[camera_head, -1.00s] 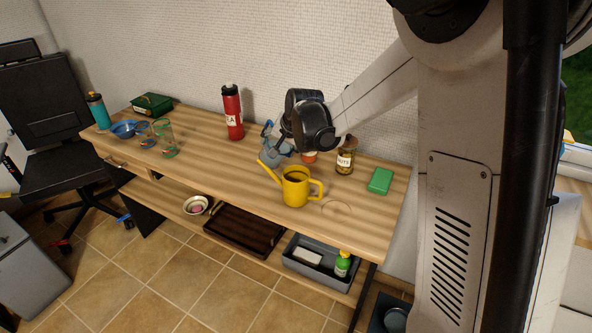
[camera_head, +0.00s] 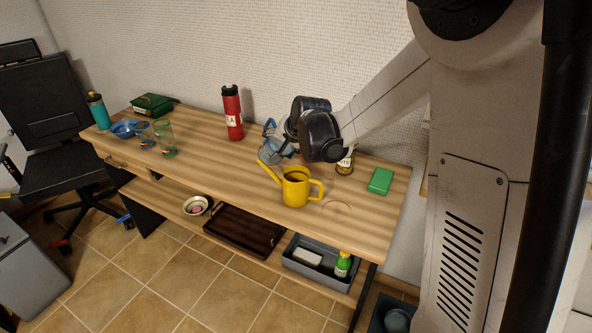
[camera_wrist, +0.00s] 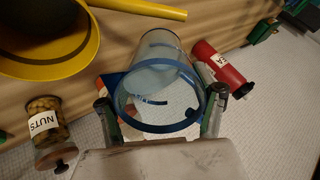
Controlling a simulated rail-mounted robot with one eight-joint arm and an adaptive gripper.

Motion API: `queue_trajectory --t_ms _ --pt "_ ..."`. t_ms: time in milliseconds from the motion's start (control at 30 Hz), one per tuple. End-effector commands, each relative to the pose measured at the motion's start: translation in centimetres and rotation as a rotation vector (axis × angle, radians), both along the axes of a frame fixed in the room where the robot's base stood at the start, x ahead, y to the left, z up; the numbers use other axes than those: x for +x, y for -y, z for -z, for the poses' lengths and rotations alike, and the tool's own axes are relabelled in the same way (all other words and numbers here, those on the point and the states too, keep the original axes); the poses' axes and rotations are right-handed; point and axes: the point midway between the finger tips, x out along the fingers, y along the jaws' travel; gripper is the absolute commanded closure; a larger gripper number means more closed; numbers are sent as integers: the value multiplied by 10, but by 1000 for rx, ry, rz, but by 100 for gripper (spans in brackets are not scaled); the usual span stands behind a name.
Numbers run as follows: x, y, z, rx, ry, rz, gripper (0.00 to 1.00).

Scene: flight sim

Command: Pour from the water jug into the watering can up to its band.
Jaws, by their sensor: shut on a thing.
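The water jug (camera_head: 271,151) is clear with a blue rim and shows just behind the watering can in the head view. My gripper (camera_wrist: 160,100) is shut on the jug (camera_wrist: 157,48), with a finger on either side of it in the wrist view. A pale blue surface, perhaps water, shows inside the jug; its level is unclear. The jug looks tilted in the head view. The yellow watering can (camera_head: 296,190) stands upright on the table, its spout pointing left. The can (camera_wrist: 40,68) also shows at upper left in the wrist view.
A red flask (camera_head: 232,112) stands left of the jug. A nuts jar (camera_head: 345,163) and a green box (camera_head: 380,181) are to the right. The table (camera_head: 225,165) is clear left of the can.

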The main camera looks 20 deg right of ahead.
Motion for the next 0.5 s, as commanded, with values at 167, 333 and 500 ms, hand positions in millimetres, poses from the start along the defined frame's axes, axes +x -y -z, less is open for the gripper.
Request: queue_trajectory --t_ms 167,333,500 --pt "-1 0 -1 6 20 0 83" --pt "-1 1 -3 10 38 0 83" --pt "-2 1 -4 14 56 0 83"
